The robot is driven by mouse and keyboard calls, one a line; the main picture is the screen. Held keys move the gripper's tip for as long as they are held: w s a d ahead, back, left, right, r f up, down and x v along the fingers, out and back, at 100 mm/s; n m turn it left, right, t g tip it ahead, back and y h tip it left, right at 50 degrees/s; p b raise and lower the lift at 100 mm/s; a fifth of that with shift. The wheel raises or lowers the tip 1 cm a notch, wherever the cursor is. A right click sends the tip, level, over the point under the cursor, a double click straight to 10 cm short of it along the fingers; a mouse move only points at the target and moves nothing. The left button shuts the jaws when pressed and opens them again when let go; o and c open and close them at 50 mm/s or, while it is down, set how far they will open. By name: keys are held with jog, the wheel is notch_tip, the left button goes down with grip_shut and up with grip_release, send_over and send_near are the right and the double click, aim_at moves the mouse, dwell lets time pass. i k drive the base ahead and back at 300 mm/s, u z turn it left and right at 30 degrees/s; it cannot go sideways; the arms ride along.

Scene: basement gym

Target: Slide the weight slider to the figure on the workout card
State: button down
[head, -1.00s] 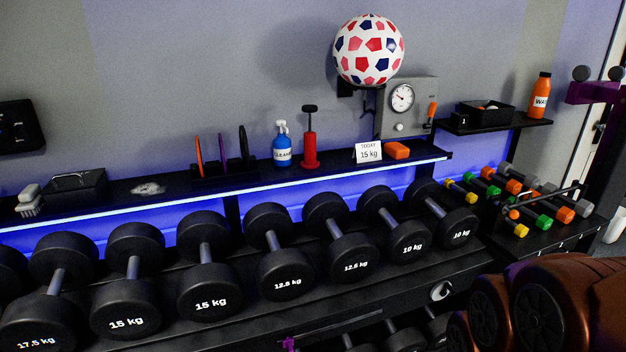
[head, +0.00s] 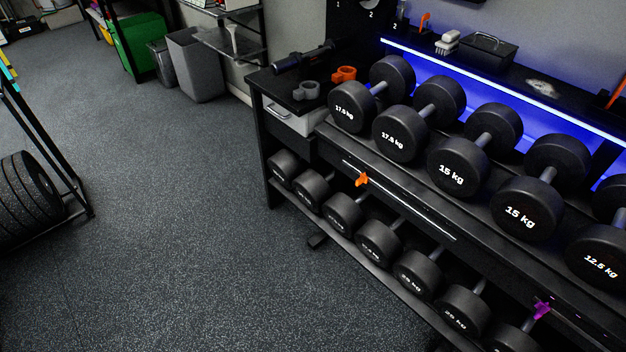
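An orange knob (head: 362,180) sits on a long slotted rail (head: 410,209) on the front of the dumbbell rack, near the rail's left end. A purple knob (head: 541,308) sits on the rack front farther right, at the lower right of the view. I cannot tell which of these is the weight slider, and no scale figures are readable beside them. The workout card is out of view now; the earlier head view shows a white card reading "TODAY 15 kg" on the shelf. My gripper is not in view.
The rack (head: 262,150) holds two rows of black dumbbells, the upper ones marked 17.5, 15 and 12.5 kg. Grey floor (head: 190,220) lies open to its left. A plate stand (head: 75,190) is at far left; grey bins (head: 196,65) stand at the back.

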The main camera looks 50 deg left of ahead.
aim_at(363, 179)
jog(key=u, duration=1.65)
jog(key=k, duration=0.5)
jog(key=z, duration=0.8)
jog(key=i, duration=0.75)
jog(key=u, duration=2.7)
